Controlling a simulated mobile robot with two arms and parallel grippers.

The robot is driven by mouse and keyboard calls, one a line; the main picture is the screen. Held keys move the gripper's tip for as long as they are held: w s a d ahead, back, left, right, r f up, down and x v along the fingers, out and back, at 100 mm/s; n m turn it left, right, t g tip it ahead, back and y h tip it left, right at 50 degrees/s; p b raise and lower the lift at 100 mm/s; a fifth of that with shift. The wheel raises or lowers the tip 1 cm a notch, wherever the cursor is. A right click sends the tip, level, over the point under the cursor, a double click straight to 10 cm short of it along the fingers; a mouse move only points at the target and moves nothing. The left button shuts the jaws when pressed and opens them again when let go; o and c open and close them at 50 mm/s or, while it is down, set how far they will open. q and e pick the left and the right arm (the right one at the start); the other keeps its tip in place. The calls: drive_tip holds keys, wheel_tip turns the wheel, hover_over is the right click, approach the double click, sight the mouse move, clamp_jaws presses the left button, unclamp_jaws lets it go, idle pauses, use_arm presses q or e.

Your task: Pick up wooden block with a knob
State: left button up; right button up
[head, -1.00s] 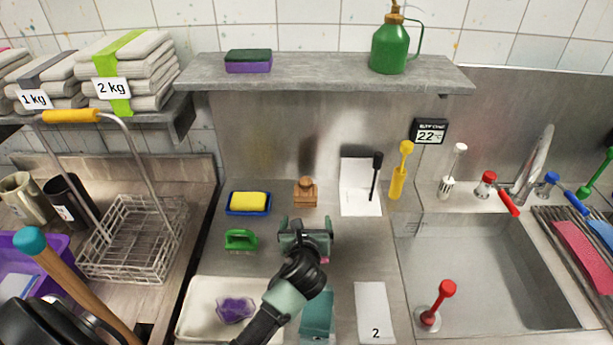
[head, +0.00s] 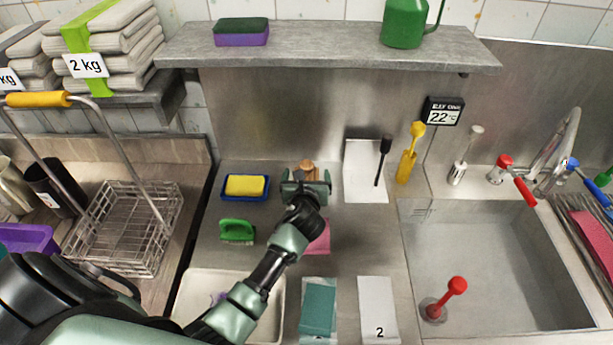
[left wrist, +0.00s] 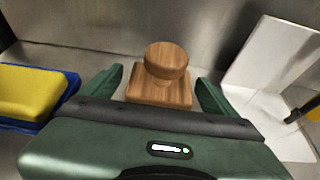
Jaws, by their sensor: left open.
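The wooden block with a knob (left wrist: 160,92) stands upright on the counter near the back steel wall, its round knob on top. In the head view the block (head: 307,167) is mostly hidden behind my left gripper (head: 306,184). In the left wrist view the open fingers of my left gripper (left wrist: 160,92) are on either side of the block, with a gap visible on each side. The block is not held. My right gripper is not in view.
A yellow sponge on a blue tray (head: 226,196) lies left of the block. A green brush (head: 237,230) and a pink cloth (head: 318,240) lie in front. The sink (head: 500,260) is at right.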

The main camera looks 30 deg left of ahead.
use_arm(q)
drive_tip(key=shift+x, duration=1.4)
drive_tip(key=shift+c, duration=0.3)
drive_tip(key=c, duration=1.5)
drive_tip(key=shift+c, duration=0.2)
